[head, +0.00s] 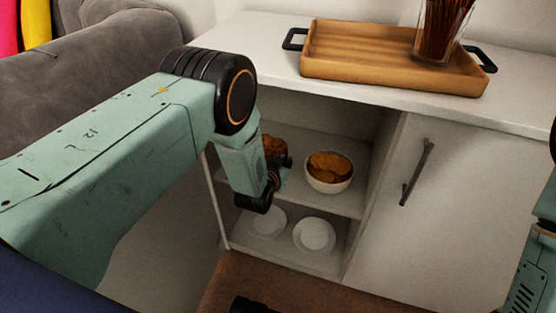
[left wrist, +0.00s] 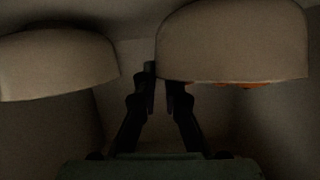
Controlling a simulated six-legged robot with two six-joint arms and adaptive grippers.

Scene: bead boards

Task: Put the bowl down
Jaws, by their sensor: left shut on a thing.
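My left gripper (left wrist: 161,80) reaches into the open cabinet compartment. It is shut on the rim of a pale bowl (left wrist: 235,40), on the right in the left wrist view. Orange-brown food shows at that bowl's rim. In the head view the gripper (head: 283,167) hides most of this bowl, and only its brown food (head: 273,147) shows. I cannot tell whether the bowl touches the shelf (head: 345,203). A second white bowl (head: 329,185) with brown food stands on the shelf to the right. It also shows in the left wrist view (left wrist: 55,65). My right gripper is out of view.
Two white plates, one on the left (head: 266,222) and one on the right (head: 314,235), lie on the lower shelf. A closed cabinet door (head: 460,200) with a dark handle is to the right. A wooden tray (head: 370,60) holding a glass (head: 440,30) stands on top. A grey sofa (head: 115,35) is at left.

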